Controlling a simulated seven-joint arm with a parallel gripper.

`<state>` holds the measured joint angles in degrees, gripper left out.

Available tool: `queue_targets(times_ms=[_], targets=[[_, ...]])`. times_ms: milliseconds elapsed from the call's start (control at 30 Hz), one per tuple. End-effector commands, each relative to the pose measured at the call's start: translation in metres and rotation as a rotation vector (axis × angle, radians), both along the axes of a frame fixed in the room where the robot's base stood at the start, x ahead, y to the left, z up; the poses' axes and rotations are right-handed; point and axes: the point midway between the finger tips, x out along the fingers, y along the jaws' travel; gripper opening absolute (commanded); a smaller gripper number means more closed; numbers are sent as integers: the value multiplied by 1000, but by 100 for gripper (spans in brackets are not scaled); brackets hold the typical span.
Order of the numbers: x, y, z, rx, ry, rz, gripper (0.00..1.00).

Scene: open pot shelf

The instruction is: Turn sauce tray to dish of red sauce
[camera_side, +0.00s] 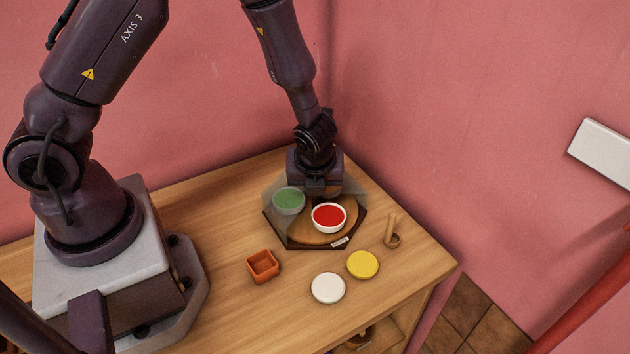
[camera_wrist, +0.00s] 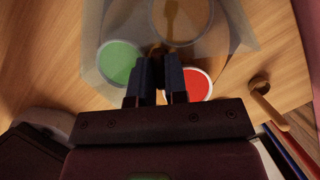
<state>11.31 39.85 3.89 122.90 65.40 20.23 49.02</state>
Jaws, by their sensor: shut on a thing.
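The sauce tray (camera_side: 275,226) is a dark many-sided base with a round wooden top and a pale label at its front edge. A see-through grey cover stands over part of it. The dish of red sauce (camera_side: 328,216) sits at the front, clear of the cover, and shows in the wrist view (camera_wrist: 198,85). A dish of green sauce (camera_side: 288,200) is at the left under the cover. A brown-orange dish (camera_wrist: 183,18) shows under the cover in the wrist view. My gripper (camera_wrist: 160,98) points down at the tray's middle, shut on a small part there that its fingers mostly hide.
On the table in front are an orange square cup (camera_side: 263,267), a white disc (camera_side: 328,288) and a yellow disc (camera_side: 362,264). A wooden peg-like piece (camera_side: 391,232) stands right of the tray. Pink walls rise close behind and to the right.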

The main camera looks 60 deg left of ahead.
Motion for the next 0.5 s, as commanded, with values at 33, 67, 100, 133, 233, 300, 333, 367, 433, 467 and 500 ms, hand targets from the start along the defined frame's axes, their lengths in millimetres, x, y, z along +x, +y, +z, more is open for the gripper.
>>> queue_targets(times_ms=[33, 67, 100, 133, 233, 300, 333, 367, 433, 467, 500], targets=[[0, 1, 0, 2, -1, 1, 0], [0, 1, 0, 1, -2, 2, 0], [0, 1, 0, 1, -2, 2, 0], [0, 1, 0, 2, -1, 2, 0], [0, 1, 0, 2, -1, 2, 32], [0, 1, 0, 2, -1, 2, 39], [0, 1, 0, 2, -1, 2, 39], [0, 0, 0, 1, 0, 2, 39], [0, 0, 0, 1, 0, 2, 39], [0, 0, 0, 1, 0, 2, 39], [0, 0, 0, 1, 0, 2, 39]])
